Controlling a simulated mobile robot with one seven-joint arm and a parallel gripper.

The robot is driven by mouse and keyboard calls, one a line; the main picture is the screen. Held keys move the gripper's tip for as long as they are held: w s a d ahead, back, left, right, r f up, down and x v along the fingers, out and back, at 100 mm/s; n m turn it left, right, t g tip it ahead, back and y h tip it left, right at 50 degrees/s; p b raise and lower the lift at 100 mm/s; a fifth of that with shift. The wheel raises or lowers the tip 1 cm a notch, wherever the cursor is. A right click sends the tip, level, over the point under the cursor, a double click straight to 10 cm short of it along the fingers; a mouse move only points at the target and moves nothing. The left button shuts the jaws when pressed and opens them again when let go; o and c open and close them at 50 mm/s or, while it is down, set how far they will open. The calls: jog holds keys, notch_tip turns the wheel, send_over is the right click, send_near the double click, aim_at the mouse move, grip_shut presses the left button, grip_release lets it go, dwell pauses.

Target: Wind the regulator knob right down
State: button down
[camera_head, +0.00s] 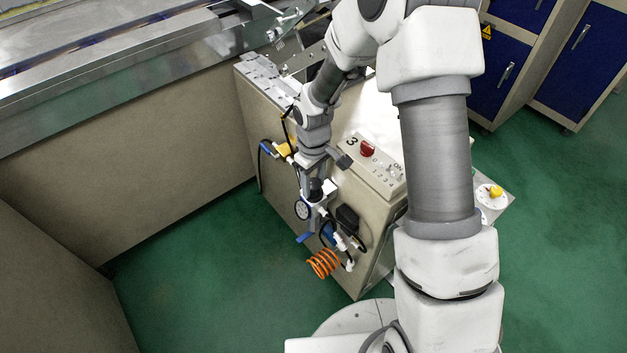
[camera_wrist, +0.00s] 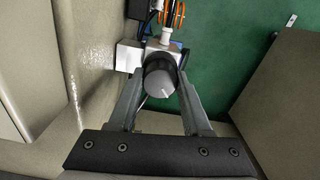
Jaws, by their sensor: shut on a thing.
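The regulator knob (camera_wrist: 160,76) is a dark round cap with a pale mark, seen from above in the wrist view. It sits on a silver regulator block (camera_wrist: 128,56). My gripper (camera_wrist: 160,84) is shut on the knob, with one finger on each side of it. In the head view my gripper (camera_head: 316,182) comes down from above onto the regulator on the side of the beige cabinet. The knob is mostly hidden there between the fingers. A round gauge (camera_head: 302,209) shows on the regulator just below the fingers.
An orange coiled hose (camera_head: 323,263) hangs below the regulator. The beige cabinet (camera_head: 335,265) stands close beside my gripper, with a control panel (camera_head: 372,172) on top. A long metal-topped bench (camera_head: 130,120) lies to the left. Green floor (camera_head: 200,270) is clear in front.

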aim_at(314, 183)
jog(key=shift+n, duration=0.5)
jog(key=shift+c, duration=1.7)
grip_release()
notch_tip(314, 183, up, 18)
jog(key=p, duration=0.4)
jog(key=shift+f, duration=0.25)
